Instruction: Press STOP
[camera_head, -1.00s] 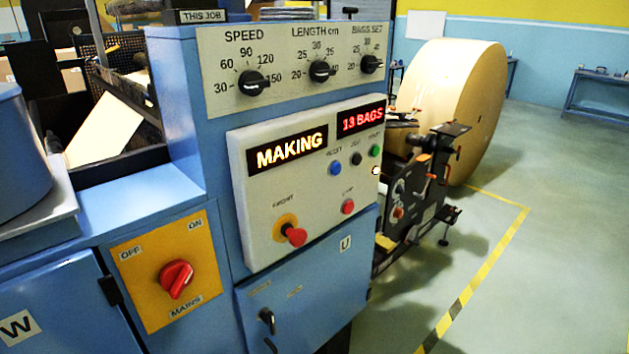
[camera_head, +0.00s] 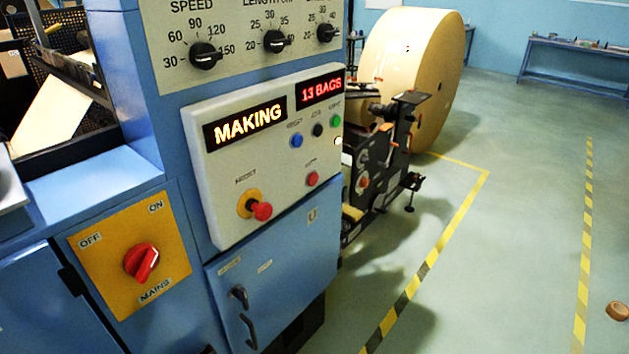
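A pale control panel (camera_head: 262,195) is on the front of a blue machine. Its displays read MAKING (camera_head: 245,124) and 13 BAGS (camera_head: 321,90). A small flat red button (camera_head: 312,179), with a tiny blurred label that looks like STOP, sits at the panel's lower right. A larger red mushroom button (camera_head: 261,211) on a yellow base is at its lower left. Blue (camera_head: 296,140), black (camera_head: 318,130) and green (camera_head: 336,121) buttons sit in a row below the bags display. Neither of my grippers is in view.
A yellow mains plate with a red rotary switch (camera_head: 141,263) is at lower left. A blue cabinet door (camera_head: 275,285) is under the panel. Dark roll-stand hardware (camera_head: 385,165) and a big kraft roll (camera_head: 410,70) stand behind. Green floor with yellow-black tape (camera_head: 430,258) is open at right.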

